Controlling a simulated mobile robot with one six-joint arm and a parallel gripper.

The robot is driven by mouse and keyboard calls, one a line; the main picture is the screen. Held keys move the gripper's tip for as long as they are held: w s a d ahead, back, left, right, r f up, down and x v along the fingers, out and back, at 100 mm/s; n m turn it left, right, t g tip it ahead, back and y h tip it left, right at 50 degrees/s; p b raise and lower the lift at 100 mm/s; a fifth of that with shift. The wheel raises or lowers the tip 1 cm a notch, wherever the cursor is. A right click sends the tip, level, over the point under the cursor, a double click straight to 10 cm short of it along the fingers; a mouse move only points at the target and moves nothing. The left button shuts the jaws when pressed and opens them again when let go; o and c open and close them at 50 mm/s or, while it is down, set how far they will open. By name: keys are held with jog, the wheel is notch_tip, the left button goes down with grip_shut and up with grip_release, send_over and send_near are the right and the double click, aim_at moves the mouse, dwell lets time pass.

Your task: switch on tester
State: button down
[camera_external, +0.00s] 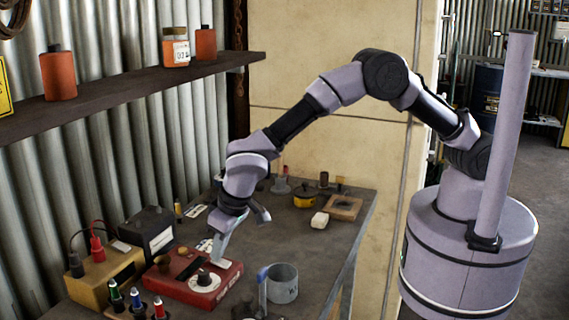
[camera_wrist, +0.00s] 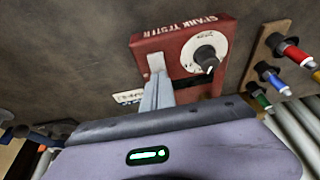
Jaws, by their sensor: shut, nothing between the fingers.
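The red spark tester (camera_external: 182,291) lies on the workbench at front left. It also shows in the wrist view (camera_wrist: 223,27), its lettering upside down. A round white dial with a black knob (camera_external: 204,279) is on its top face; the knob shows in the wrist view (camera_wrist: 206,59), to the right of my fingers. My gripper (camera_external: 217,257) is shut and empty, pointing down over the tester's back right part. In the wrist view my fingertips (camera_wrist: 156,70) overlap the tester's left part. The spot under the tips is hidden, and I cannot tell whether they touch it.
A grey mug (camera_external: 283,284) stands right of the tester. A yellow box (camera_external: 108,276) and a dark meter box (camera_external: 152,232) stand to its left. Several coloured plugs (camera_external: 136,300) are in front. A wooden tray (camera_external: 345,207) lies farther back. A shelf (camera_external: 130,92) hangs above left.

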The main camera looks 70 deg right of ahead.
jog(key=shift+w+f+b, duration=0.15)
jog(key=shift+f+b, duration=0.35)
jog(key=shift+b, duration=0.1)
jog(key=shift+r, duration=0.25)
jog(key=shift+s+f, duration=0.15)
jog(key=shift+s, duration=0.05)
jog(key=shift+s, duration=0.15)
jog(key=shift+s+b, duration=0.45)
jog(key=shift+s, duration=0.15)
